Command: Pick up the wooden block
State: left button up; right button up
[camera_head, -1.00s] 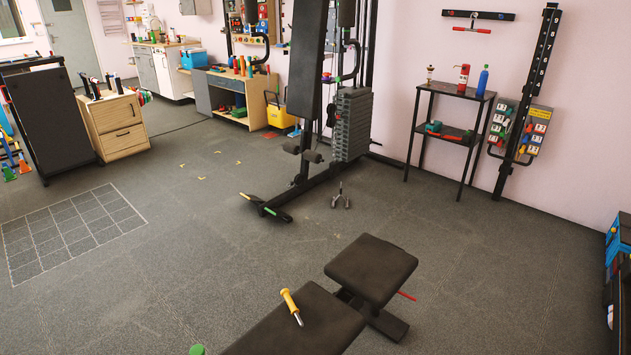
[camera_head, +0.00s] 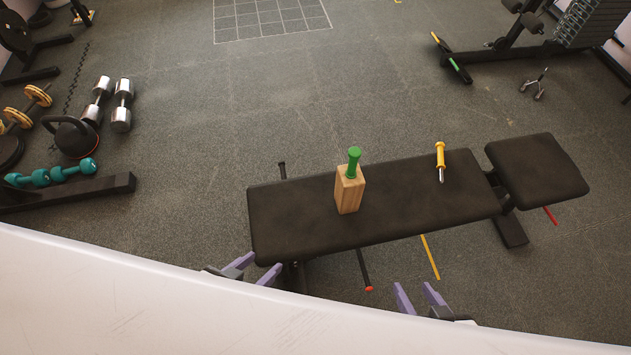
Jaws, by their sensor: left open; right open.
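The wooden block (camera_head: 349,194) stands upright on the black padded bench (camera_head: 290,215), left of its middle. A green-handled tool (camera_head: 354,163) stands in its top; its lower part is hidden in the block. A yellow-handled screwdriver (camera_head: 440,158) is on the bench to the right of the block. My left gripper (camera_head: 260,266), with purple fingers, is open and empty at the near left corner of the bench. My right gripper (camera_head: 415,290) is open and empty in front of the bench, below and right of the block. Neither gripper touches the block.
Silver dumbbells (camera_head: 121,105), a black kettlebell (camera_head: 71,137) and teal dumbbells (camera_head: 50,173) are at the left. A gym machine's base (camera_head: 490,58) stands at the upper right. The bench's separate seat pad (camera_head: 537,167) is at the right.

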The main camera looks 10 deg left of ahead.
aim_at(348, 192)
jog(key=k, duration=1.1)
jog(key=u, duration=0.75)
jog(key=i, duration=1.15)
jog(key=z, duration=0.25)
